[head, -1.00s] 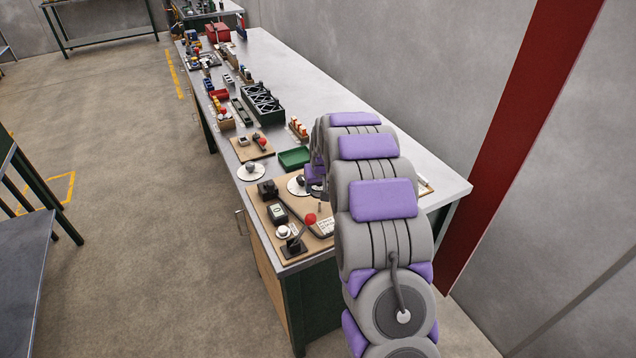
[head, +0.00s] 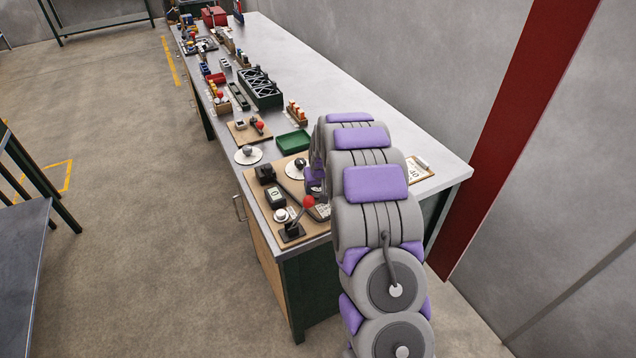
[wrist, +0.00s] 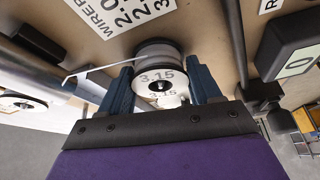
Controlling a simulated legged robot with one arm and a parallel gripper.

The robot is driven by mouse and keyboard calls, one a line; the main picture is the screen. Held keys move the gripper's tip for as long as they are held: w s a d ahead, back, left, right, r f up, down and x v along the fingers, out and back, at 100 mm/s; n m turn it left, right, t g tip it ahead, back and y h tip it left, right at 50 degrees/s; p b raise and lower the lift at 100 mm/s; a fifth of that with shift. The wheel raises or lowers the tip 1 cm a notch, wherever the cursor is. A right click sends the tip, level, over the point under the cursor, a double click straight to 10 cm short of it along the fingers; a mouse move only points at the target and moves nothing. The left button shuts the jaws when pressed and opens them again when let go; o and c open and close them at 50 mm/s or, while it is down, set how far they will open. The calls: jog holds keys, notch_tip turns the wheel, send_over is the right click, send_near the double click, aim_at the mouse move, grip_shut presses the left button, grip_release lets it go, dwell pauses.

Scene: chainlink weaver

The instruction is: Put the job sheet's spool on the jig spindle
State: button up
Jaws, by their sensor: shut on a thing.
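In the wrist view my gripper (wrist: 163,88) is shut on a grey wire spool (wrist: 157,52), whose white end face reads 3.15. The spool sits between the two blue fingers, with a pale wire end sticking out to the left. A printed sheet (wrist: 122,12) headed WIRE shows beyond it, with its figures partly cut off. In the head view my arm hides the spool and fingers. A clipboard with a sheet (head: 418,170) lies at the right of the bench, its writing too small to read. I cannot make out the jig spindle for certain.
The brown board (head: 258,195) at the bench's near end carries a red-knobbed lever (head: 299,215), a device with a display (head: 275,196) and a white disc (head: 295,169). A green tray (head: 293,142) lies behind. The bench's right side is largely clear.

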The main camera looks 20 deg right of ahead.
jog(key=o, duration=1.4)
jog(key=shift+c, duration=0.2)
jog(key=p+v, duration=0.3)
jog(key=v, duration=1.4)
jog(key=shift+p, duration=0.3)
jog(key=shift+r, duration=0.15)
